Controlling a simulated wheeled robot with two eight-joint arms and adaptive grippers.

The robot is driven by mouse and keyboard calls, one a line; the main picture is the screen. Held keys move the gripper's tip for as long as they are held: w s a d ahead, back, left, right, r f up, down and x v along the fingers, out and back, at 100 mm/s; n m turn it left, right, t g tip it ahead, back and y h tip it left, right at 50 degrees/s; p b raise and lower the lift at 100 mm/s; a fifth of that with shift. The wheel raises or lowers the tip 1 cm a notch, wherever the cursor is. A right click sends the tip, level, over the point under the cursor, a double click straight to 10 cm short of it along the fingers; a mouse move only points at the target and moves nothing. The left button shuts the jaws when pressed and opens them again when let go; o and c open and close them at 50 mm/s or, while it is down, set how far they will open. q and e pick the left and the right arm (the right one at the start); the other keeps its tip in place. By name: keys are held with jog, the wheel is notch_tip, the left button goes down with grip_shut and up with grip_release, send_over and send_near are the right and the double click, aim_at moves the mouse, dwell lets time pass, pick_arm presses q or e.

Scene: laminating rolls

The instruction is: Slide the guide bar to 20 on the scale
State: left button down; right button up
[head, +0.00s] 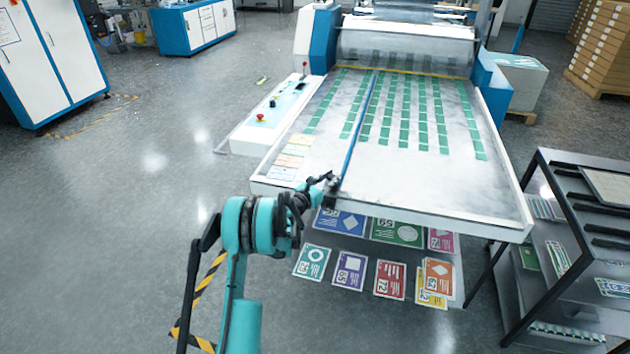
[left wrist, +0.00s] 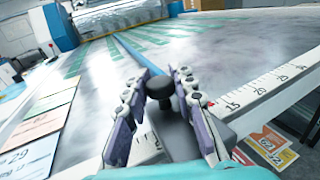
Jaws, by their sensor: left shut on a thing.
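The blue guide bar (head: 359,125) lies lengthwise across the white feed table (head: 440,180) of the laminating machine. Its dark end block (head: 331,200) sits at the table's front edge. My left gripper (head: 328,182) is at this near end. In the left wrist view, the fingers of my left gripper (left wrist: 160,82) are on either side of a black knob (left wrist: 160,90) on the bar (left wrist: 130,48), shut on it. The scale (left wrist: 262,88) runs along the front edge, with 15 legible just right of the gripper and larger numbers farther right. The bar's exact reading is hidden. My right gripper is not in view.
Paper sheets (head: 292,158) lie on the table left of the bar. A control panel (head: 270,112) with a red button flanks the table's left side. Printed cards (head: 350,270) lie on a shelf below. A dark rack (head: 585,240) stands at right.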

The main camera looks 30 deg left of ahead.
pick_arm(q)
jog(key=d, duration=0.3)
jog(key=w+d, duration=0.1)
jog(key=d, duration=0.2)
jog(key=w+d, duration=0.1)
jog(key=d, duration=0.1)
jog(key=shift+d+b, duration=0.4)
jog(key=c, duration=1.3)
grip_release()
jog(key=shift+o, duration=0.2)
jog(key=shift+a, duration=0.1)
jog(key=s+a, duration=0.1)
jog(key=s, duration=1)
jog(key=shift+s+a, duration=0.4)
